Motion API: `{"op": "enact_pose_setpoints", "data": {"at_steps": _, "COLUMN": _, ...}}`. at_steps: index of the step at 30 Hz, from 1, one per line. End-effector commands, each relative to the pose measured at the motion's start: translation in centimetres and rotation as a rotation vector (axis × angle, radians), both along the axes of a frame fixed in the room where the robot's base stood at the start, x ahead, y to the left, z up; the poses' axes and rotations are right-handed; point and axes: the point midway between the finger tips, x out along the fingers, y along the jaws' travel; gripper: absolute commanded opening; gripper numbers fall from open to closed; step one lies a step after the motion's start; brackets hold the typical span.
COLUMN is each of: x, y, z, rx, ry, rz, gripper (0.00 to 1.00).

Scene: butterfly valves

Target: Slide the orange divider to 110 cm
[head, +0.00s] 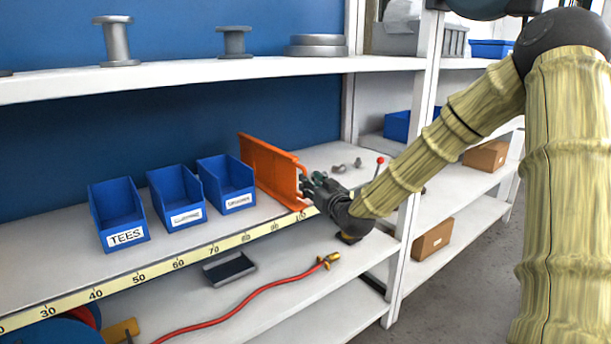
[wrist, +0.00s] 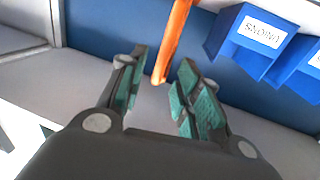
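The orange divider (head: 272,172) stands upright on the middle shelf, with its front lower corner close to the 100 mark of the yellow scale (head: 165,268) on the shelf edge. My gripper (head: 306,184) is at the divider's front end, on its right side in the head view. In the wrist view my gripper (wrist: 162,74) is open, with its green-padded fingers apart. The divider (wrist: 174,42) shows between the fingertips, with a gap on each side. I cannot tell how deep it reaches between them. The scale beyond 100 is hidden behind my arm in the head view.
Blue bins, including TEES (head: 118,214), stand left of the divider. Small metal fittings (head: 345,167) and a red-knobbed lever (head: 379,165) lie right of it. A white shelf post (head: 418,140) rises farther right. The upper shelf (head: 200,72) runs above.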

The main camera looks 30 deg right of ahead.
Motion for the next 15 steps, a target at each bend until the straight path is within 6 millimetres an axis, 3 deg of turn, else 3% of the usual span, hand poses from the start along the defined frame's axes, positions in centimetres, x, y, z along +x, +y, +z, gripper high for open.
{"op": "enact_pose_setpoints", "data": {"at_steps": 7, "x": 2.8, "y": -0.4, "z": 0.1, "rx": 0.000, "ry": 0.001, "rz": 0.000, "gripper": 0.33}}
{"op": "enact_pose_setpoints", "data": {"at_steps": 15, "x": 4.5, "y": -0.5, "z": 0.0, "rx": 0.001, "ry": 0.001, "rz": 0.000, "gripper": 0.33}}
